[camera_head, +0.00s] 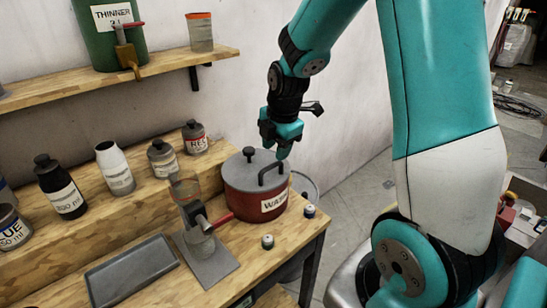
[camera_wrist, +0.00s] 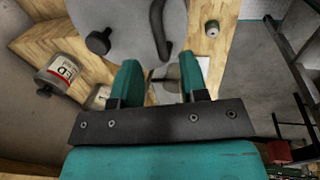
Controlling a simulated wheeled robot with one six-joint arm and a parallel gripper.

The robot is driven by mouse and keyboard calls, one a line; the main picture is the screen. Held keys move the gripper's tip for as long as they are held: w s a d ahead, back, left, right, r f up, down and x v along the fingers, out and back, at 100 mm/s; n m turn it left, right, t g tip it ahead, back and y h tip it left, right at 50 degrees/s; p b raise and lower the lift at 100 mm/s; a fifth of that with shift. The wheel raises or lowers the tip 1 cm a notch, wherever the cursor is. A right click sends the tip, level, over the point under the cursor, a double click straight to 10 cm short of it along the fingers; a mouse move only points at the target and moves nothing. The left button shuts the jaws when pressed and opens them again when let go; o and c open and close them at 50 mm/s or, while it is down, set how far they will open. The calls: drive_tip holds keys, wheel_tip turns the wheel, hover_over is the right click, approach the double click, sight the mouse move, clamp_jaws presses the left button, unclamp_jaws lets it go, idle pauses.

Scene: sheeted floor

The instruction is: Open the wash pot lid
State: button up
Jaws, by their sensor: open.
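The red wash pot (camera_head: 242,203) with a white "WASH" label stands at the right end of the wooden bench. Its grey lid (camera_head: 243,176) is on top, with a black knob (camera_head: 249,153) and an arched dark handle (camera_head: 273,172). My gripper (camera_head: 283,156) is just above the handle side of the lid, fingers pointing down. In the wrist view, my open gripper (camera_wrist: 159,82) has nothing between its fingers. The lid (camera_wrist: 130,25), its knob (camera_wrist: 98,42) and the handle (camera_wrist: 160,30) lie beyond the fingertips. I cannot tell whether a finger touches the handle.
A clear cup on a stand (camera_head: 197,232) is left of the pot. A grey tray (camera_head: 132,272) lies at the front. Paint bottles (camera_head: 115,167) line the back step. Small capped vials (camera_head: 267,241) sit near the bench edge. A shelf (camera_head: 120,78) is above.

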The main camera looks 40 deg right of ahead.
sight(273, 164)
drive_tip(key=f, duration=0.2)
drive_tip(key=w+f, duration=0.1)
drive_tip(key=f, duration=0.2)
drive_tip(key=shift+p, duration=0.3)
clamp_jaws()
